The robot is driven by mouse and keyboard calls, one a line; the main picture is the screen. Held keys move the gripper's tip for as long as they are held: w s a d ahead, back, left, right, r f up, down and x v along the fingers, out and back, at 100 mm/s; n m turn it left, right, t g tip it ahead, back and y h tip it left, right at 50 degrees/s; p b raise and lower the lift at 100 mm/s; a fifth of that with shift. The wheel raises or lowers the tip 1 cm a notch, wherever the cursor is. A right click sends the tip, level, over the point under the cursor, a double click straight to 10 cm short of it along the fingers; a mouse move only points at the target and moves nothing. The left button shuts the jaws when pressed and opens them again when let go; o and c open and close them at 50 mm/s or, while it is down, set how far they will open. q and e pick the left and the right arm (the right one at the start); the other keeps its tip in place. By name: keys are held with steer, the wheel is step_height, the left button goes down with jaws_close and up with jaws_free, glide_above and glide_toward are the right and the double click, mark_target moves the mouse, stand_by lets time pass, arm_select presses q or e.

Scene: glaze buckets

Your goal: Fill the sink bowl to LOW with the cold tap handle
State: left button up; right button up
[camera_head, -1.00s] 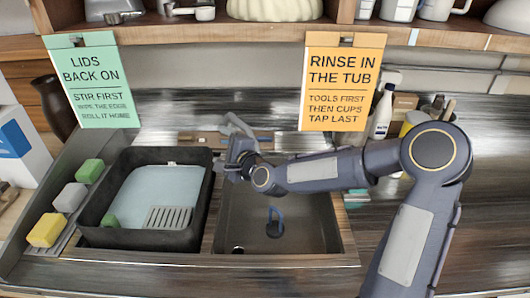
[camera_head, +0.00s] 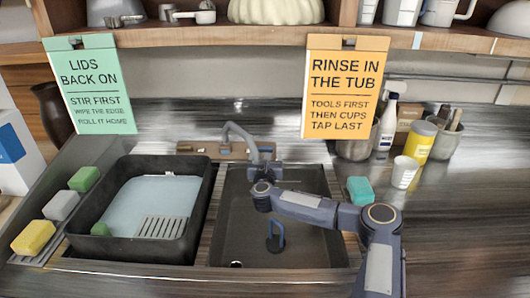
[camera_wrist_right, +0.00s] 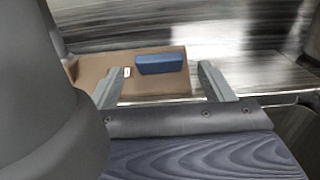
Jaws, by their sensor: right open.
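The grey sink bowl (camera_head: 300,245) lies right of the black tub, and I see no water in it. The curved grey tap (camera_head: 238,131) rises from a brown wooden tap board (camera_head: 190,149) behind the bowl. In the right wrist view, a blue handle (camera_wrist_right: 162,63), seemingly the cold one, stands on the brown board (camera_wrist_right: 115,72). My right gripper (camera_head: 262,155) reaches over the back of the bowl; in its wrist view the fingers (camera_wrist_right: 160,88) are apart and empty, with the handle beyond and between them. My left gripper is out of view.
A black tub (camera_head: 140,248) of pale water stands left of the bowl. A blue-handled item (camera_head: 275,237) lies in the bowl. Sponges (camera_head: 62,205) line the left edge. A teal block (camera_head: 360,190), white cup (camera_head: 404,172) and yellow can (camera_head: 419,141) stand right. Signs hang from the shelf above.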

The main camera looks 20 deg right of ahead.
mark_target(266, 149)
steer(key=shift+x, duration=1.2)
